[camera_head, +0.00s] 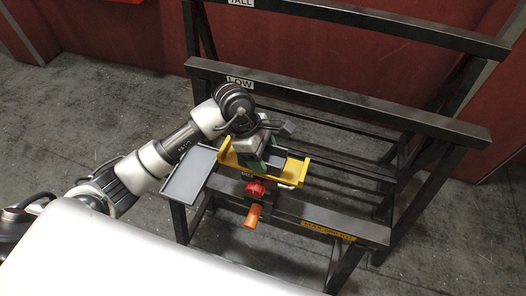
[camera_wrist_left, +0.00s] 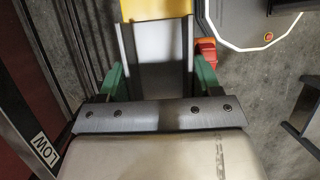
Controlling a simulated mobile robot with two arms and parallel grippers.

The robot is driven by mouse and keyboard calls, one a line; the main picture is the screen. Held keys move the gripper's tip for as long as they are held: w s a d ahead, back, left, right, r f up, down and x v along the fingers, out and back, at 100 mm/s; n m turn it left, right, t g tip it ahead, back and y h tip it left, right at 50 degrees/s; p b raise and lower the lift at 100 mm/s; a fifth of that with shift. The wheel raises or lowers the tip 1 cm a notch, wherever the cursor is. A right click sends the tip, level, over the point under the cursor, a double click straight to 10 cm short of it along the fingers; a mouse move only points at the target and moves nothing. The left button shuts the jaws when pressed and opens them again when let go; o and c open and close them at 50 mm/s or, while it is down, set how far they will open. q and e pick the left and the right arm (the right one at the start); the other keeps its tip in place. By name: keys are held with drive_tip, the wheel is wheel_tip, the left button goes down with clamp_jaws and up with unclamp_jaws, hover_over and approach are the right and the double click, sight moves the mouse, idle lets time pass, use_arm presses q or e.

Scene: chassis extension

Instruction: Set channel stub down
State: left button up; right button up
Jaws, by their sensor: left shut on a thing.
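The channel stub (camera_wrist_left: 160,45) is a grey channel piece between the two green fingers of my left gripper (camera_wrist_left: 160,78) in the left wrist view. In the head view my left gripper (camera_head: 262,158) points down at the yellow fixture (camera_head: 291,181) on the black frame, and is shut on the stub. The stub lies at or just over the fixture's bed; I cannot tell whether it touches. The yellow fixture also shows at the top of the wrist view (camera_wrist_left: 155,8). My right gripper is not in view.
A grey tray (camera_head: 188,175) sits left of the fixture. A red knob (camera_head: 255,189) and an orange handle (camera_head: 253,216) stick out in front. Black rails (camera_head: 340,101) marked LOW and TALL rise behind. Red panels stand beyond.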

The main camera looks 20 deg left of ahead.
use_arm(q)
drive_tip(key=o, duration=1.3)
drive_tip(key=shift+f, duration=0.1)
drive_tip(key=shift+o, duration=0.2)
drive_tip(key=shift+r, duration=0.25)
drive_tip(key=b+v, duration=0.1)
drive_tip(key=v, duration=1)
drive_tip(key=shift+a+r, duration=0.15)
drive_tip(key=shift+r, duration=0.25)
